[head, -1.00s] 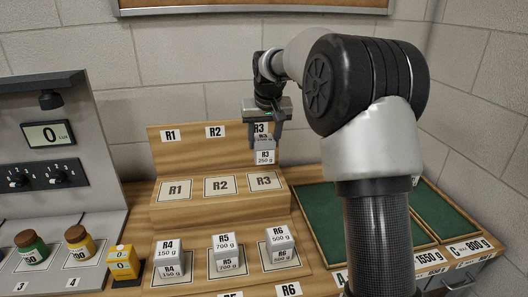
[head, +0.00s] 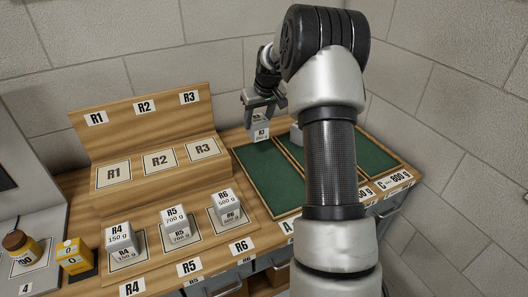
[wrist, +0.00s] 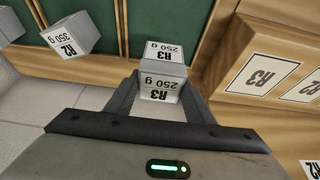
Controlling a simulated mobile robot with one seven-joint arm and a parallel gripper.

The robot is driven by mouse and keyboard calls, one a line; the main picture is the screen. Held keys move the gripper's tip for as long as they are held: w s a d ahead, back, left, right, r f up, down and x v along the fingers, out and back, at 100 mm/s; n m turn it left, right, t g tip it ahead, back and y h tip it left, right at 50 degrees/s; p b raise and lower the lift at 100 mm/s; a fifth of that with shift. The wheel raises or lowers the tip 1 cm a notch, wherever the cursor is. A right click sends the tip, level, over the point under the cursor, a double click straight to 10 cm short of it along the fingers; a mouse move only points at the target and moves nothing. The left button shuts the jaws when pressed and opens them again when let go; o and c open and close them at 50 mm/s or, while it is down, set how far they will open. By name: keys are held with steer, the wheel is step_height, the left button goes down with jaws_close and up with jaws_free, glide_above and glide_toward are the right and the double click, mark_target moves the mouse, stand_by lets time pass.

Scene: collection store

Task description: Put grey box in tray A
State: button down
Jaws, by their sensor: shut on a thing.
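My gripper (head: 261,118) is shut on a grey box (head: 261,134) marked R3 250 g. In the wrist view the same box (wrist: 161,74) sits between the two fingers, its R3 label upside down. In the head view it appears at the far end of tray A (head: 265,178), the leftmost green-lined tray, with its A label at the front. The box looks held up; its exact height above the tray is hard to tell.
Another grey box (head: 296,134), marked R2 350 g in the wrist view (wrist: 71,34), is in the trays beside A, partly behind my arm. Grey boxes R4 (head: 119,236), R5 (head: 175,222) and R6 (head: 226,205) stand on the lower wooden step. The R1–R3 spots (head: 159,161) are empty.

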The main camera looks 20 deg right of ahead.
mark_target(258, 137)
steer(key=shift+w+f, duration=0.1)
steer(key=shift+f, duration=3.45)
steer(key=shift+f+b, duration=0.25)
steer(key=shift+b, duration=0.05)
steer(key=c, duration=0.8)
jaws_free()
steer(key=shift+c, duration=0.2)
steer(key=shift+r, duration=0.25)
steer(key=v, duration=1.1)
steer(key=shift+s+r+p, duration=0.25)
steer(key=shift+r+p, duration=0.1)
